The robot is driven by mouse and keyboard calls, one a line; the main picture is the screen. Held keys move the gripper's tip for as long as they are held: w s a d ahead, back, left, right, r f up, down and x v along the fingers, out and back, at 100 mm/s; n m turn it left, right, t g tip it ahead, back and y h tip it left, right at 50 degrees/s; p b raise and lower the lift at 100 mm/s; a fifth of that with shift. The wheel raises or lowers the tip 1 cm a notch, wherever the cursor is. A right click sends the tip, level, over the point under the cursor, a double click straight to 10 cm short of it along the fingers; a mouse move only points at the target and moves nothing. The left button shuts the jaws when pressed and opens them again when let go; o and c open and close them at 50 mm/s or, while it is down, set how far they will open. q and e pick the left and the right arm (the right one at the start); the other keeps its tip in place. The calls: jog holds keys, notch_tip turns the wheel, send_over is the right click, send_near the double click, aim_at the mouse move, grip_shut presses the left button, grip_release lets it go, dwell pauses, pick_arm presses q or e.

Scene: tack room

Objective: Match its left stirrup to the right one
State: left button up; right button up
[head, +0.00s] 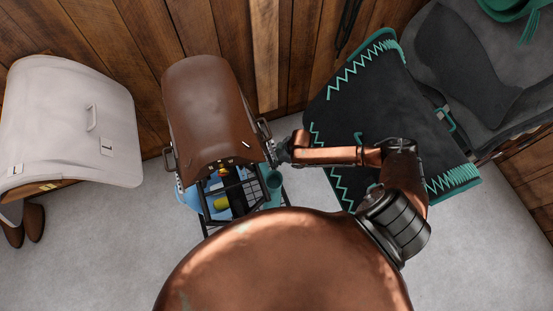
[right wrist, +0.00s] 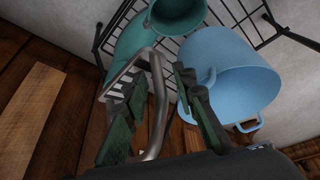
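A brown saddle (head: 208,105) sits on a black stand. A metal stirrup (head: 168,158) hangs at its left side in the head view, and another stirrup (head: 265,129) hangs at its right side. My right gripper (head: 281,150) is beside the right-side stirrup. In the right wrist view, a metal loop (right wrist: 157,105), which looks like this stirrup, has one bar between the two fingers of my right gripper (right wrist: 163,112). The fingers stand apart, with a gap between the bar and the right finger. My left gripper is not in view.
A wire rack (head: 238,192) below the saddle holds several items. A blue bucket (right wrist: 232,85) and a teal container (right wrist: 177,14) are near the right gripper. A pale covered saddle form (head: 65,115) stands left, a dark teal-trimmed pad (head: 375,100) right. Grey floor is open at lower left.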

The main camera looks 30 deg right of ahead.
grip_shut()
dwell(0.7)
